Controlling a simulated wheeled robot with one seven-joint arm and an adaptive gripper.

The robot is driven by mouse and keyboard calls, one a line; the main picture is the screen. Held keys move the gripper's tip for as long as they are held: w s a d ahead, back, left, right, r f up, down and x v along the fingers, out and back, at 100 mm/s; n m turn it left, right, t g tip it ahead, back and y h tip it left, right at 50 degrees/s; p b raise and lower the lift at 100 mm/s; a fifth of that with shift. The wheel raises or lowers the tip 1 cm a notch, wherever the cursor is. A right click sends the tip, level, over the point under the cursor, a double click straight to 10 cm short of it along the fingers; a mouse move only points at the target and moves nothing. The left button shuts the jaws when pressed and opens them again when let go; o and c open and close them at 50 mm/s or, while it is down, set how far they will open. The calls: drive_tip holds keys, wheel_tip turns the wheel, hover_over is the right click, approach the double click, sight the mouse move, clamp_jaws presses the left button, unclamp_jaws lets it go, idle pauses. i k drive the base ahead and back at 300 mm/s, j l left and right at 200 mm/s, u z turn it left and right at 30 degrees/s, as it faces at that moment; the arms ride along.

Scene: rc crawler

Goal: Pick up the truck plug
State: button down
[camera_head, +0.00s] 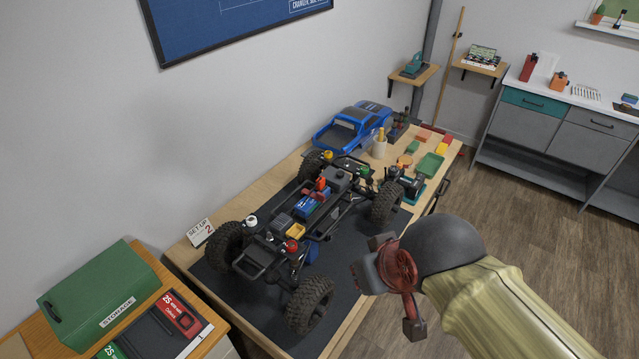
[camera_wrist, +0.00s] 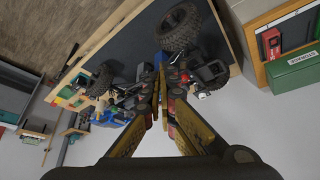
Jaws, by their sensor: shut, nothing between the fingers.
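The RC crawler truck (camera_head: 262,257) stands on a dark mat on the workbench, its body shell off. Small red pieces (camera_head: 321,184) show near a blue box (camera_head: 306,207) in the middle of its chassis; one may be the truck plug, but it is too small to tell. My gripper (camera_wrist: 163,72) is shut and empty in the wrist view, its fingertips in front of the truck. They cover part of the chassis there. In the head view my wrist is right of the truck, and the fingertips cannot be made out.
A blue truck shell (camera_head: 350,128) and small tools stand at the bench's far end. A green storage box (camera_head: 98,290) sits on a side table at lower left. A "SET UP 2" card (camera_head: 200,232) stands at the bench's left edge. Bare mat lies beside the truck.

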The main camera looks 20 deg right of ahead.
sight(321, 185)
drive_tip(key=i+l+z, duration=0.45)
drive_tip(key=i+l, duration=0.45)
drive_tip(key=i, duration=0.05)
